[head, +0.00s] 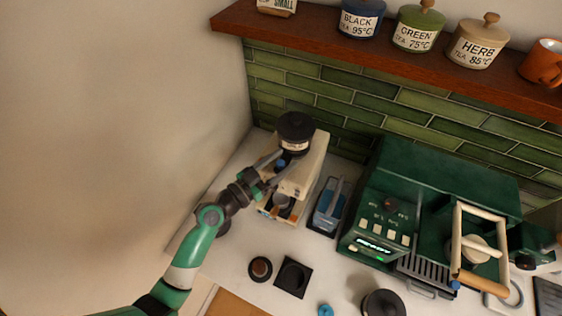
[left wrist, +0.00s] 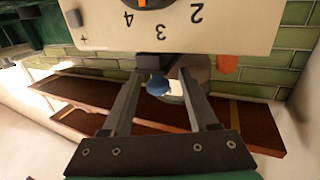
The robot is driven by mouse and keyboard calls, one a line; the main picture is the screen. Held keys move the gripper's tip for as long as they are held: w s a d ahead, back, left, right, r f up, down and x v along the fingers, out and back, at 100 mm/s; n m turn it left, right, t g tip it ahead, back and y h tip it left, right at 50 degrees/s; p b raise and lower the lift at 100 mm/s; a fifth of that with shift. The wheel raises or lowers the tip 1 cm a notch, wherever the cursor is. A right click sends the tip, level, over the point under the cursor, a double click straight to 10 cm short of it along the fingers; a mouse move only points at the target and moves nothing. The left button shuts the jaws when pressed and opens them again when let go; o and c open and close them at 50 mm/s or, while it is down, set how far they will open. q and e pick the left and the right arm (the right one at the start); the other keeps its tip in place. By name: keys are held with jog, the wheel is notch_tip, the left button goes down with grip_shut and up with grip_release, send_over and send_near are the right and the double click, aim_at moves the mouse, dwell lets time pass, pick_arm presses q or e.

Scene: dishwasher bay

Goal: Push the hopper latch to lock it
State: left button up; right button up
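The cream grinder (head: 306,172) stands against the green tile wall, with its dark hopper (head: 296,128) and a pale label on top. A blue latch knob (head: 281,163) sits just below the hopper. My left gripper (head: 279,160) reaches in at the hopper's base, its fingers spread. In the left wrist view the open left gripper (left wrist: 161,76) has the blue latch knob (left wrist: 157,86) between its fingers, with gaps on both sides. The grinder's numbered face (left wrist: 170,30) shows upside down there. Whether a finger touches the latch is unclear. My right gripper is out of view.
A blue container (head: 329,208) stands right of the grinder, then the green espresso machine (head: 430,185). A wooden shelf (head: 330,38) with canisters runs above. A tamper (head: 260,269) and black square mat (head: 293,277) lie in front. The wall is close on the left.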

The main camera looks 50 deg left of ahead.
pick_arm(q)
jog(key=s+b, duration=0.3)
jog(key=s, duration=0.8)
jog(key=shift+s+a, duration=0.2)
jog(key=shift+s, duration=0.1)
